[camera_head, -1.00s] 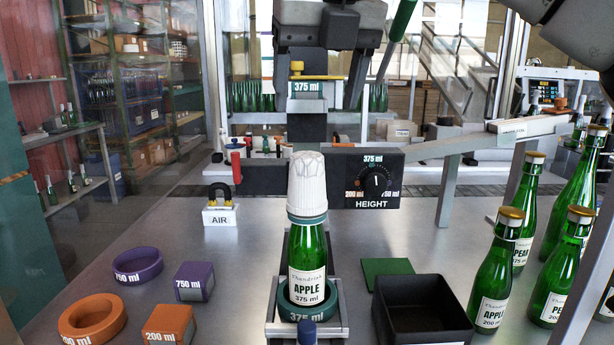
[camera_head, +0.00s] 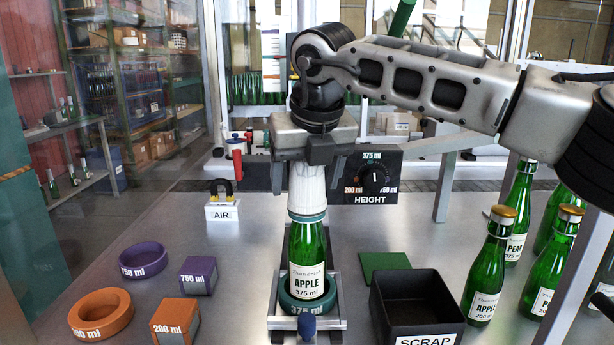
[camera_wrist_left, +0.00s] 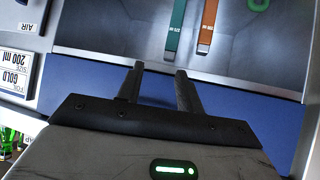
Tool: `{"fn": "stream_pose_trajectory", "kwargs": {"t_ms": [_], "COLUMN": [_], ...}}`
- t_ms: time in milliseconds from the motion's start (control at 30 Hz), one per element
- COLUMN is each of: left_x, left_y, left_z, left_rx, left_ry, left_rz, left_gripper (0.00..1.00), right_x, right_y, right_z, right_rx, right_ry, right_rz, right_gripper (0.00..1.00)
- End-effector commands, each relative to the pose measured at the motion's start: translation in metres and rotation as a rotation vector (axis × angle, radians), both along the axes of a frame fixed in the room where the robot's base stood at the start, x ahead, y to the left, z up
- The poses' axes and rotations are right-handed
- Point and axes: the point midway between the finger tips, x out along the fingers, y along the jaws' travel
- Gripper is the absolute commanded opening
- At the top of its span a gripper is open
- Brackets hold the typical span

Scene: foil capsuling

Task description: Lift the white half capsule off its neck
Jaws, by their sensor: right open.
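The white capsule (camera_head: 307,190) sits upright over the neck of the green "APPLE 375 ml" bottle (camera_head: 306,247). A teal ring shows at its lower edge, and its top is hidden behind my gripper. The bottle stands upright in a teal "375 ml" ring holder (camera_head: 324,304). My right gripper (camera_head: 307,174) comes in from above, open, with a finger on either side of the capsule; I cannot tell if either finger touches it. My left gripper (camera_wrist_left: 160,70) shows only in the left wrist view, its dark fingers apart with nothing between them.
A black scrap bin (camera_head: 416,305) and a green pad (camera_head: 385,268) are right of the holder. Several green bottles (camera_head: 490,270) stand farther right. Orange (camera_head: 100,314) and purple (camera_head: 143,261) rings lie left. The HEIGHT dial box (camera_head: 373,176) is close behind the gripper.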

Motion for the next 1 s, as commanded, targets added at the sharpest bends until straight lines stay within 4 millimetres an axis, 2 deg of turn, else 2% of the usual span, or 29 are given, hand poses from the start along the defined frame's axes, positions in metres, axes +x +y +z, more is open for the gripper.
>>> {"fn": "stream_pose_trajectory", "kwargs": {"t_ms": [300, 400, 433, 833, 1000], "left_x": [-0.002, -0.002, -0.002, -0.004, -0.004], "left_y": [0.0, 0.0, 0.0, 0.0, 0.0], "left_z": [-0.005, -0.005, -0.004, -0.004, -0.004], "left_rx": [0.0, -0.001, -0.001, -0.003, -0.003], "left_ry": [0.011, 0.01, 0.01, 0.011, 0.011], "left_rz": [0.006, 0.006, 0.006, 0.006, 0.006], "left_gripper": [0.36, 0.36, 0.36, 0.36, 0.36], "right_x": [0.002, 0.002, 0.002, 0.002, 0.003], "right_y": [0.001, 0.001, 0.001, 0.001, 0.001], "right_z": [-0.007, -0.007, -0.007, -0.005, 0.004], "right_rx": [0.0, 0.0, 0.0, 0.0, 0.001], "right_ry": [0.0, 0.0, 0.0, 0.0, -0.003], "right_rz": [0.001, 0.001, 0.001, 0.001, 0.0], "right_gripper": [0.72, 0.44, 0.39, 0.38, 0.38]}}
